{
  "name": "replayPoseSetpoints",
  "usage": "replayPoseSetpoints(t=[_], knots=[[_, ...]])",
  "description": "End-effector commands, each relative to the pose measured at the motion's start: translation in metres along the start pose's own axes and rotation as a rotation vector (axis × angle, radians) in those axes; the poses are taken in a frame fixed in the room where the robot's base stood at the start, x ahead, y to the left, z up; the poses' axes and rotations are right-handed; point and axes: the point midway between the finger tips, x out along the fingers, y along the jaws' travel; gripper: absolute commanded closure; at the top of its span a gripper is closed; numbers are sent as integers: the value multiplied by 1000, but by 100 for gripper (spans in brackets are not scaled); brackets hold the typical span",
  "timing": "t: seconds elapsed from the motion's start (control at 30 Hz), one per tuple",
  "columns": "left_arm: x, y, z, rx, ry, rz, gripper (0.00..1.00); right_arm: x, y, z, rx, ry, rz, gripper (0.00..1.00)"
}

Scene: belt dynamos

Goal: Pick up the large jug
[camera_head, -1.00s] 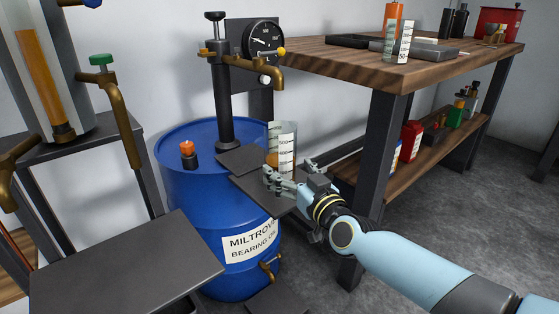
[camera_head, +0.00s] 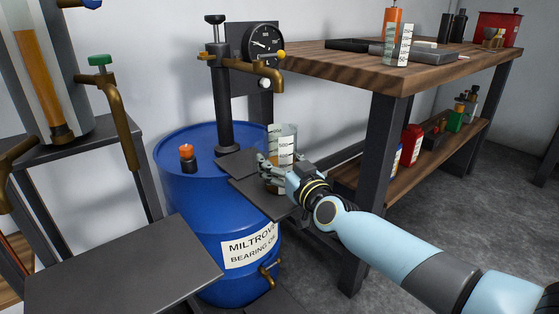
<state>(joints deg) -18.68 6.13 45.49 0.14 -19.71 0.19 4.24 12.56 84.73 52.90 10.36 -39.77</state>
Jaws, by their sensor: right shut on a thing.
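The large jug (camera_head: 285,137) is a clear, tall vessel with white graduation bands. It stands upright at the blue drum's right side, over a dark plate (camera_head: 258,197). Some amber shows low in it. My right gripper (camera_head: 276,175) is shut on its lower part, with fingers across its front and left side. The fingers and wrist hide part of the jug's base, so I cannot tell if it touches the plate. My left gripper is not in view.
A pump with a brass spout (camera_head: 262,70) rises from the blue drum (camera_head: 185,210), above the jug. A wooden workbench (camera_head: 350,68) holding a smaller clear jug (camera_head: 399,45) stands to the right. A dark low table (camera_head: 120,270) is at the front left.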

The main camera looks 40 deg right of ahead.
Motion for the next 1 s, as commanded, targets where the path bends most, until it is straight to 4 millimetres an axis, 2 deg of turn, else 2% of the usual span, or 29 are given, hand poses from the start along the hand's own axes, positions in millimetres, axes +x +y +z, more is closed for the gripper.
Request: replayPoseSetpoints(t=[0.03, 0.13, 0.47, 0.63, 0.83, 1.0], knots=[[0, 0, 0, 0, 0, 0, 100, 0, 0, 0, 0, 0, 0, 76], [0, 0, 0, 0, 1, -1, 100, 0, 0, -2, 0, 4, 1, 87], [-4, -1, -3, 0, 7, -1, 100, 0, 0, -6, 0, 4, 1, 88], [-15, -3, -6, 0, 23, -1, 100, 1, 0, -21, 0, 7, 1, 88], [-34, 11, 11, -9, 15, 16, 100, 1, 0, -51, 1, 9, 1, 88], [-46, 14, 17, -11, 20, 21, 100, -7, 34, -68, -7, 5, 0, 88]])
